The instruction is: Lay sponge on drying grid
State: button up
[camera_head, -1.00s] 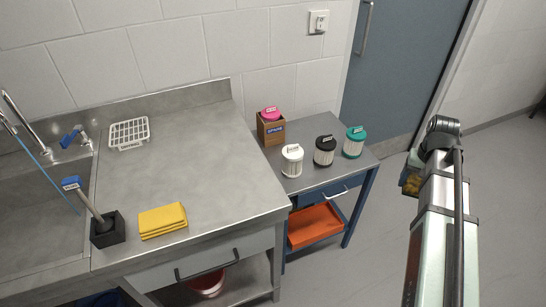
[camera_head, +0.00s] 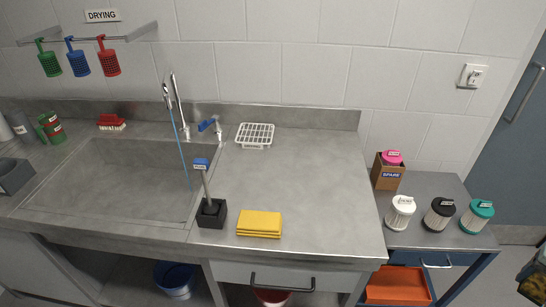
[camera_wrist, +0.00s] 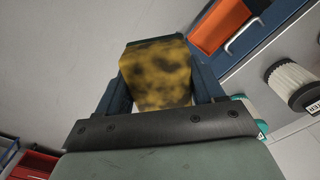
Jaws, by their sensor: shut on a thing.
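The sponge (camera_wrist: 158,75), yellow with dark blotches, sits between the two dark blue fingers of my gripper (camera_wrist: 160,62) in the wrist view. The gripper is shut on it. In the head view only a bit of the gripper and the sponge (camera_head: 534,289) shows at the far right edge, over the floor beyond the side table. The white drying grid (camera_head: 255,134) lies on the steel counter at the back, right of the tap. It is empty.
Folded yellow cloths (camera_head: 259,224) and a brush in a black holder (camera_head: 211,213) stand near the counter's front. The sink (camera_head: 110,180) is left. A side table (camera_head: 432,238) holds several filters. Counter between grid and cloths is clear.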

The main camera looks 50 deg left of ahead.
jog(key=w+a+r+n, duration=0.15)
jog(key=w+a, duration=0.25)
jog(key=a, duration=0.7)
jog(key=w+a+r+n, duration=0.15)
jog(key=w+a, duration=0.35)
jog(key=a, duration=0.7)
jog(key=a+r+n, duration=0.1)
jog(key=a+r, duration=0.1)
jog(key=a, duration=1)
jog(key=a+r+n, duration=0.1)
jog(key=a+r, duration=0.1)
jog(key=a, duration=1.1)
notch_tip(320, 180, up, 7)
jog(key=n, duration=0.4)
send_over(255, 134)
notch_tip(255, 134, down, 9)
jog(key=shift+a+r, duration=0.1)
